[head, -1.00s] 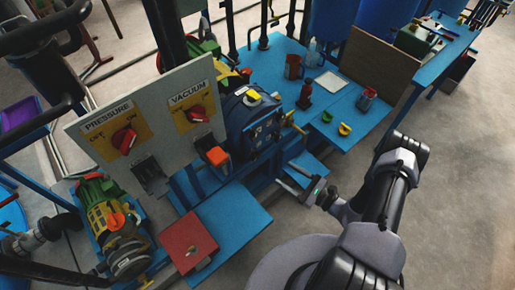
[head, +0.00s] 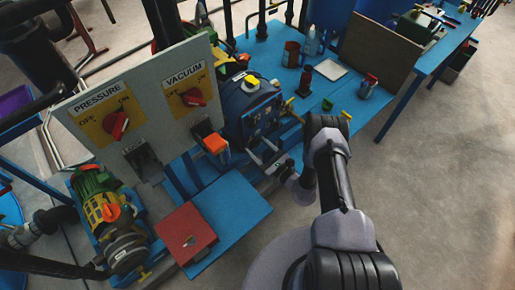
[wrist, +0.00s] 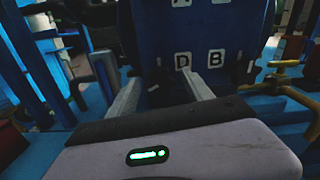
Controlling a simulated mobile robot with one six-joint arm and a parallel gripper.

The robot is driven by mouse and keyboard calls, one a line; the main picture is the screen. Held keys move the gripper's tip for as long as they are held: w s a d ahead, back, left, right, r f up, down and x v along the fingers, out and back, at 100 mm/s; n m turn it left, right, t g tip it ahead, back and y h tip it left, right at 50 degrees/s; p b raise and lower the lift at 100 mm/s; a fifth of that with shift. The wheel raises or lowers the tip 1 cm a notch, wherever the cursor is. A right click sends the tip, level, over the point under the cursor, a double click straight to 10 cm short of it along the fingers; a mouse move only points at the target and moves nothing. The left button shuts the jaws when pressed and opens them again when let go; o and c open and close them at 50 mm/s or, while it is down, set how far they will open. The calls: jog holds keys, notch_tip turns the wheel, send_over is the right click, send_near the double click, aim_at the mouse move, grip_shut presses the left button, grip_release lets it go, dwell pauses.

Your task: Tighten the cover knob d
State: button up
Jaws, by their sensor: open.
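The blue autoclave (head: 240,100) stands centre left in the head view, with a yellow-topped part on its upper side. In the wrist view its dark blue cover (wrist: 200,32) fills the upper middle. White plates marked D (wrist: 182,60) and B (wrist: 215,58) show on it, with others cut off at the top edge. I cannot clearly make out knob d itself near the D plate. My gripper (wrist: 163,82) is open, with its two fingers apart and nothing visibly held. Its fingers point at the cover's lower part, below the D plate. In the head view my gripper (head: 268,158) is close to the cover's front.
Yellow pipework (wrist: 285,82) lies right of my gripper in the wrist view. A panel (head: 145,105) with red PRESSURE and VACUUM switches stands left of the autoclave. A red box (head: 186,233) sits in front. The blue table (head: 300,45) behind holds several items.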

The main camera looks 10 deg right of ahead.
jog(key=shift+w, duration=0.1)
grip_shut()
jog(key=shift+m, duration=0.3)
jog(key=m+b, duration=0.3)
jog(key=m, duration=0.1)
jog(key=shift+f+m, duration=0.15)
jog(key=shift+m, duration=0.25)
jog(key=m+b, duration=0.2)
jog(key=m, duration=0.4)
jog(key=shift+b, duration=0.35)
jog(key=m+b, duration=0.1)
jog(key=m, duration=0.4)
jog(key=shift+m, duration=0.4)
jog(key=m+b, duration=0.1)
jog(key=m, duration=0.4)
jog(key=shift+m, duration=0.3)
